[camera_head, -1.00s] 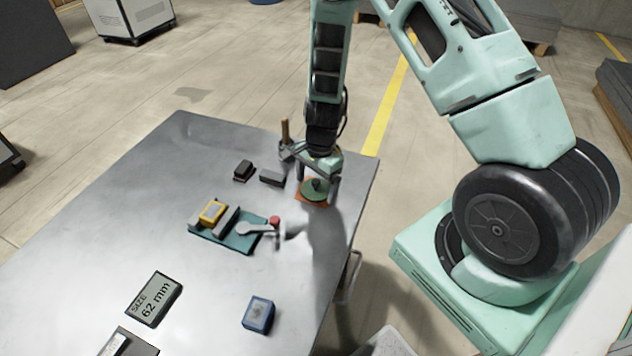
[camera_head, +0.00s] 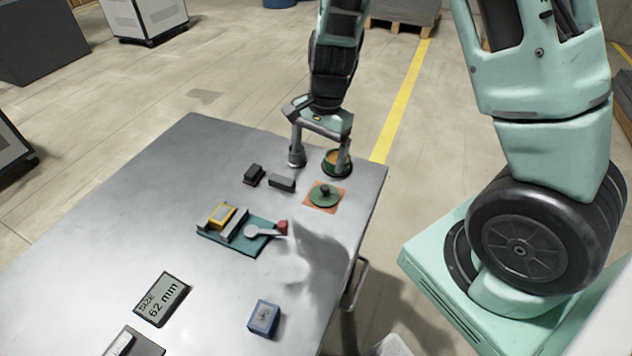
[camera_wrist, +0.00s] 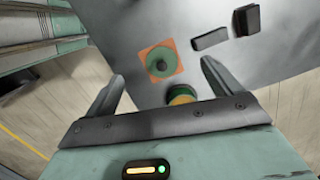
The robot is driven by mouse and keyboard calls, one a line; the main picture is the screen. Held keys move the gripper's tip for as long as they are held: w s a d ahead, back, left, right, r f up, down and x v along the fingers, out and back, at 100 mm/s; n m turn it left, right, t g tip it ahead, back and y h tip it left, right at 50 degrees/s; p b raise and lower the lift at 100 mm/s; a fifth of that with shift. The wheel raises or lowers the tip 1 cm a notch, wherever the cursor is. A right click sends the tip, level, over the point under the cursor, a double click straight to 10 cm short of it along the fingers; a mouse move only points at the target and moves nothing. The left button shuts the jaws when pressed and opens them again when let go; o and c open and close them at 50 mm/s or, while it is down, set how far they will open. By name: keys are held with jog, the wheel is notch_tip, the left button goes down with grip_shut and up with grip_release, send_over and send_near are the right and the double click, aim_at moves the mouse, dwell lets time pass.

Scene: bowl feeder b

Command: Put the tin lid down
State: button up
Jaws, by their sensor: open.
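The green tin lid (camera_head: 324,195) with a dark knob lies on an orange square mat (camera_head: 340,207) near the table's right edge. In the wrist view the lid (camera_wrist: 160,62) sits on the mat (camera_wrist: 175,50), apart from my fingers. My gripper (camera_head: 320,168) is open and raised behind the lid. Its fingers (camera_wrist: 163,82) are spread with no lid between them. A round green tin with yellowish contents (camera_head: 338,161) stands beside the right finger in the head view. It is partly hidden in the wrist view (camera_wrist: 181,95), low between the fingers.
Two dark blocks (camera_head: 254,174) (camera_head: 282,183) lie left of the mat. A teal fixture (camera_head: 245,243) holds a yellow block and a red-tipped lever. A size display (camera_head: 162,299) and a blue box (camera_head: 264,318) are nearer. The left of the table is clear.

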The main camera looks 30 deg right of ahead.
jog(key=s+a+r+n, duration=0.6)
jog(key=a+n, duration=0.1)
jog(key=a, duration=0.3)
jog(key=s+a+r+n, duration=0.3)
jog(key=s+n, duration=0.4)
jog(key=s+a+r+n+h, duration=0.1)
jog(key=s+a+r+n, duration=0.2)
jog(key=s+n, duration=0.4)
jog(key=shift+s+r, duration=0.25)
jog(key=shift+s, duration=0.25)
